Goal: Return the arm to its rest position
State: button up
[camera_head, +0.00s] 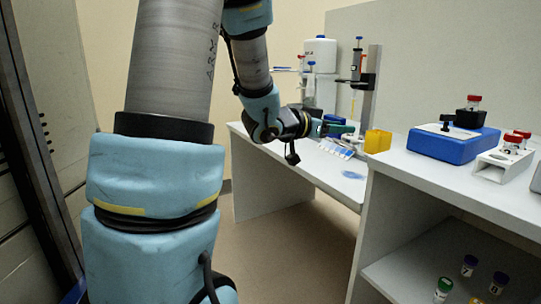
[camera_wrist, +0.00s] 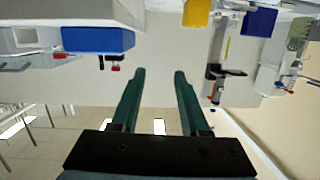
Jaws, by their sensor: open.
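My arm is raised and bent, with blue joint covers, in the head view. My gripper (camera_head: 337,127) points right, in front of the lab bench near a yellow container (camera_head: 377,141). In the wrist view my gripper (camera_wrist: 159,72) shows two green fingers set apart with nothing between them. The wrist view is upside down, with the ceiling at the bottom. The yellow container also shows at its top (camera_wrist: 197,12), clear of the fingers.
A blue device (camera_head: 453,143) and a white rack (camera_head: 503,162) with red-capped vials stand on the right counter. A stand with a syringe-like column (camera_head: 357,77) is behind my gripper. Capped vials (camera_head: 469,265) sit on the lower shelf. The floor (camera_head: 290,240) before the bench is clear.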

jog(key=w+a+f+n+t+y, duration=0.1)
jog(key=a+f+n+y, duration=0.2)
jog(key=a+f+y, duration=0.35)
jog(key=a+f+n+y, duration=0.4)
jog(key=a, duration=0.6)
jog(key=s+a+f+n+g+y, duration=0.1)
jog(key=s+a+f+n+g, duration=0.2)
jog(key=s, duration=0.6)
jog(key=s+a+f+n+g+y, duration=0.1)
jog(key=s+a+f+g+y, duration=0.1)
jog(key=s+a+f+g, duration=0.45)
notch_tip(320, 180, up, 19)
jog(key=s+d+t+p, duration=0.1)
jog(key=d+p, duration=0.1)
jog(key=p, duration=1.4)
jog(key=shift+t, duration=0.35)
jog(key=shift+d, duration=0.1)
